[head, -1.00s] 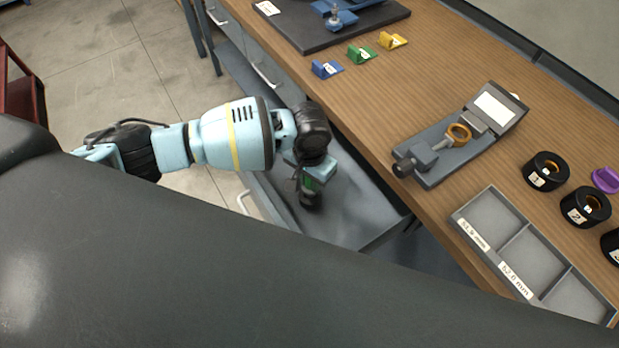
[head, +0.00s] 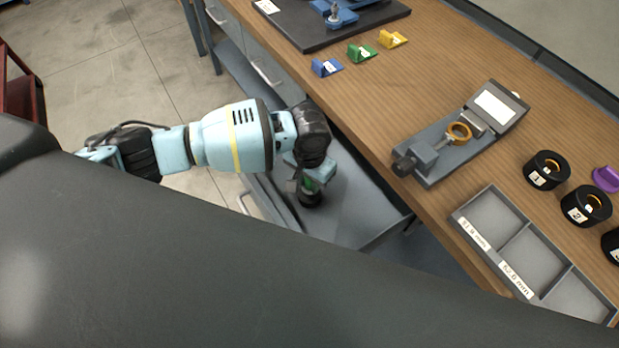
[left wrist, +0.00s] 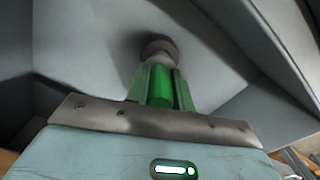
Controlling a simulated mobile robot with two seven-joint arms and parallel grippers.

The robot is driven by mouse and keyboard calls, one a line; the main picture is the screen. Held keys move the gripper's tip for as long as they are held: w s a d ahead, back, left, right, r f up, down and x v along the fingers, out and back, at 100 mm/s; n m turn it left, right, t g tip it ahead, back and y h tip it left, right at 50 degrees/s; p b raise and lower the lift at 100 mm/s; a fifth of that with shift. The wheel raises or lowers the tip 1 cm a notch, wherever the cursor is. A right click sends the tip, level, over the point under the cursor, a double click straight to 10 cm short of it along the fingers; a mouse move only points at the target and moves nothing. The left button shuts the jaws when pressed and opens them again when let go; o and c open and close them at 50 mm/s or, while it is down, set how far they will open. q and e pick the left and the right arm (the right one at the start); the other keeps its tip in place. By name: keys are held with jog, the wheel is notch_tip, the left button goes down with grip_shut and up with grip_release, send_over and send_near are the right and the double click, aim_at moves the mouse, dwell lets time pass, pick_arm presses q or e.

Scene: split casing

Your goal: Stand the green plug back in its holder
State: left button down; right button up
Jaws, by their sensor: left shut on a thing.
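The green plug (head: 309,184) is between the fingers of my left gripper (head: 307,181), which is shut on it over the open grey drawer. In the left wrist view the plug (left wrist: 161,88) shows as a green cylinder between the fingers of the left gripper (left wrist: 165,85). A dark round piece (head: 311,199) is at the plug's lower end, and it also shows in the left wrist view (left wrist: 158,47). It looks like the holder, but I cannot tell how far the plug is in it. My right gripper is not in view.
The open drawer (head: 350,215) has low walls around the gripper. The wooden bench (head: 375,105) overhangs at right, carrying a grey gauge fixture (head: 440,160), a divided tray (head: 480,215), black rings (head: 546,170) and small coloured blocks (head: 362,54).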

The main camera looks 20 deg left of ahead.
pick_arm(q)
jog(key=shift+f, duration=0.35)
jog(key=shift+f, duration=0.1)
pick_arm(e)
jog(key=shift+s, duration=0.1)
pick_arm(q)
jog(key=shift+f, duration=0.15)
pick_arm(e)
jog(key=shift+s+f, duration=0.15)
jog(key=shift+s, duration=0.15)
pick_arm(q)
jog(key=shift+f, duration=0.5)
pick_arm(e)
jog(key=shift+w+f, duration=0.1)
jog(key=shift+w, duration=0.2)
pick_arm(q)
jog(key=shift+f+b, duration=0.3)
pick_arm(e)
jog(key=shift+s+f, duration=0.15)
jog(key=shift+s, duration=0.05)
pick_arm(q)
jog(key=c, duration=1.4)
grip_release()
jog(key=shift+c, duration=0.2)
jog(key=o, duration=0.3)
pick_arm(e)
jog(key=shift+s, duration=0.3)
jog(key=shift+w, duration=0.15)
